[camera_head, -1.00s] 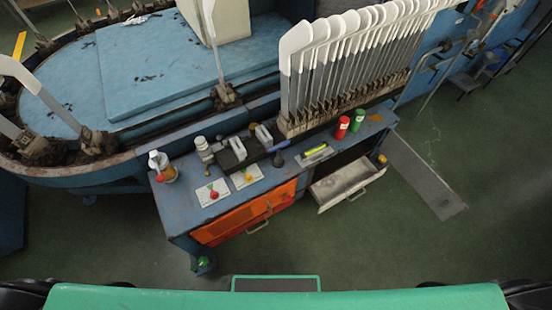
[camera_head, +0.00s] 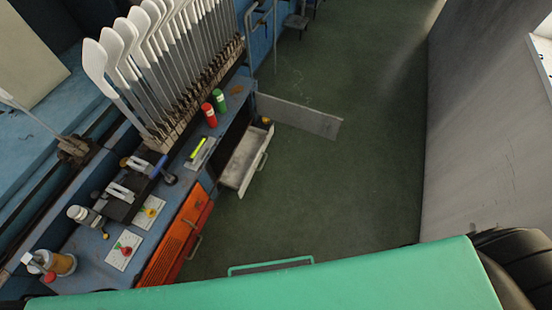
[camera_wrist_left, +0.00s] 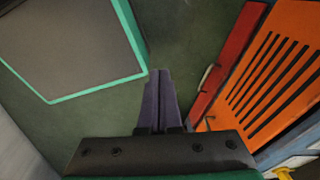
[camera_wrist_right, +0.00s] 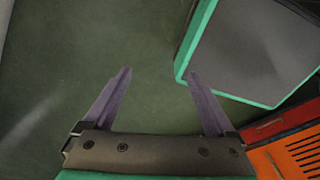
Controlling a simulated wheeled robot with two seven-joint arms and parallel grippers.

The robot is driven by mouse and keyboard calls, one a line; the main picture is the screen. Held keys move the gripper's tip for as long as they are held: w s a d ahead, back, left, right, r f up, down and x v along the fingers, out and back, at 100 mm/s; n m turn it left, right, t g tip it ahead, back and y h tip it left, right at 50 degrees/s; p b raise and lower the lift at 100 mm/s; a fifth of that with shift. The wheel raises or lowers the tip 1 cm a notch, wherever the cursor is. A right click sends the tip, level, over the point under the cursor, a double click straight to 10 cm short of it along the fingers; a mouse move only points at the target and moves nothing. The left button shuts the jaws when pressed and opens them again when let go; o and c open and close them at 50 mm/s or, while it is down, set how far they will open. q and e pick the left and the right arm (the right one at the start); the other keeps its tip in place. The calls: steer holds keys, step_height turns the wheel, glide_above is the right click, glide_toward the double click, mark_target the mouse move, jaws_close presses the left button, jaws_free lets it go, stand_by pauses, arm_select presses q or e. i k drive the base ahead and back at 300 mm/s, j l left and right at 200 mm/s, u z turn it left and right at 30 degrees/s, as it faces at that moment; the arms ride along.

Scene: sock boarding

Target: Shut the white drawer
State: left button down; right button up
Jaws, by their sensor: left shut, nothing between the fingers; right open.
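The white drawer (camera_head: 240,170) stands pulled out of the blue workbench (camera_head: 85,250) in the head view. Its tray looks empty, and a handle (camera_head: 262,161) is on its front. My left gripper (camera_wrist_left: 160,75) is shut and empty in the left wrist view, over the floor beside the orange panel. My right gripper (camera_wrist_right: 158,75) is open and empty in the right wrist view, over bare green floor. Neither gripper shows in the head view, and neither touches the drawer. The drawer is not visible in the wrist views.
A grey door panel (camera_head: 300,116) stands open beyond the drawer. An orange slatted front (camera_head: 175,237) is on the near side of the bench. Red (camera_head: 209,114) and green (camera_head: 220,100) cans stand on the bench top. A grey wall (camera_head: 490,130) rises at right. Green floor between is clear.

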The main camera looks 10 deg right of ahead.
mark_target(243, 167)
steer(key=i+j, duration=0.15)
steer(key=i, duration=0.3)
steer(key=i+j+u, duration=0.1)
steer(key=i, duration=0.35)
